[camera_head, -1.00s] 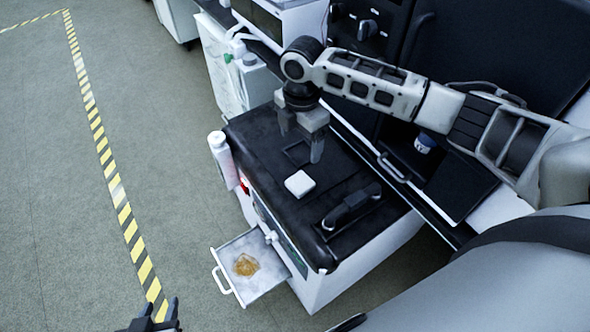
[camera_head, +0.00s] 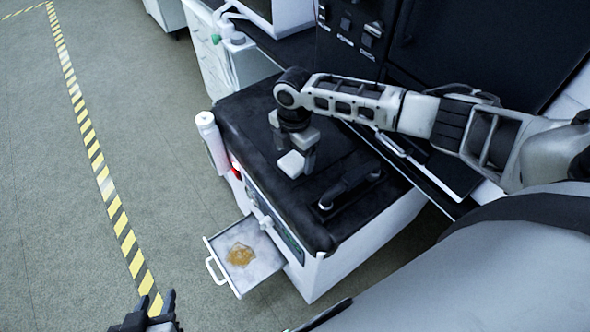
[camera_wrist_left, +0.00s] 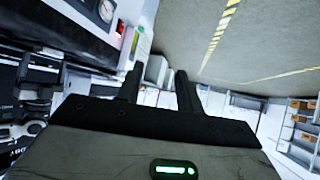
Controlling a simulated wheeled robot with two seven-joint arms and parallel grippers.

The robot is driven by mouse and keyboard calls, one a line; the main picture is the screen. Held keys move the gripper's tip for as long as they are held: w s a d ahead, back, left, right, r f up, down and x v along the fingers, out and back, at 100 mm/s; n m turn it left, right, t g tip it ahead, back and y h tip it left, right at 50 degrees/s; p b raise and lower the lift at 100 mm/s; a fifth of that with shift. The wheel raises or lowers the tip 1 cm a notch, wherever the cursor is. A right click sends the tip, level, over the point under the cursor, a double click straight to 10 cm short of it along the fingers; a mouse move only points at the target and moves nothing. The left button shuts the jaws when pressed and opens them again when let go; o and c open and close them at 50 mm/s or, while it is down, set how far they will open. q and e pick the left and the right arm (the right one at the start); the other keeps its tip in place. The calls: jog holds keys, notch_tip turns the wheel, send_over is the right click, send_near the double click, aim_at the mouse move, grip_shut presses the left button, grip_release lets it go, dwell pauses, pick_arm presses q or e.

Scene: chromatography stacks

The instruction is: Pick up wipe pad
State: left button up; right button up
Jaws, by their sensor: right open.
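The wipe pad (camera_head: 291,164) is a small white square block on the black top of the cabinet. My right gripper (camera_head: 292,146) reaches over it from the right, pointing down. Its fingers are apart, one at the back left and one close by the pad's right side. I cannot tell whether that finger touches the pad. My left gripper (camera_head: 155,308) is at the bottom left of the head view, away from the cabinet, open and empty. Its two separated fingers also show in the left wrist view (camera_wrist_left: 159,88).
The cabinet's black top (camera_head: 240,108) also carries a dark handled object (camera_head: 347,194). A white bottle (camera_head: 213,145) is at its left side. An open drawer (camera_head: 213,270) with a brownish patch (camera_head: 240,254) inside juts out at the front. Floor at left is clear.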

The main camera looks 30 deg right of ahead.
notch_tip(320, 180, down, 2)
jog(key=shift+f+b, duration=0.1)
jog(key=shift+b, duration=0.6)
jog(key=c, duration=1.1)
jog(key=shift+o, duration=0.2)
jog(key=shift+r, duration=0.2)
jog(key=shift+r, duration=0.25)
notch_tip(320, 180, up, 2)
jog(key=shift+r, duration=0.2)
jog(key=w+a+r+b, duration=0.1)
jog(key=w+a+r, duration=0.5)
jog(key=a+r, duration=0.4)
jog(key=shift+w+a, duration=0.3)
jog(key=shift+a, duration=0.9)
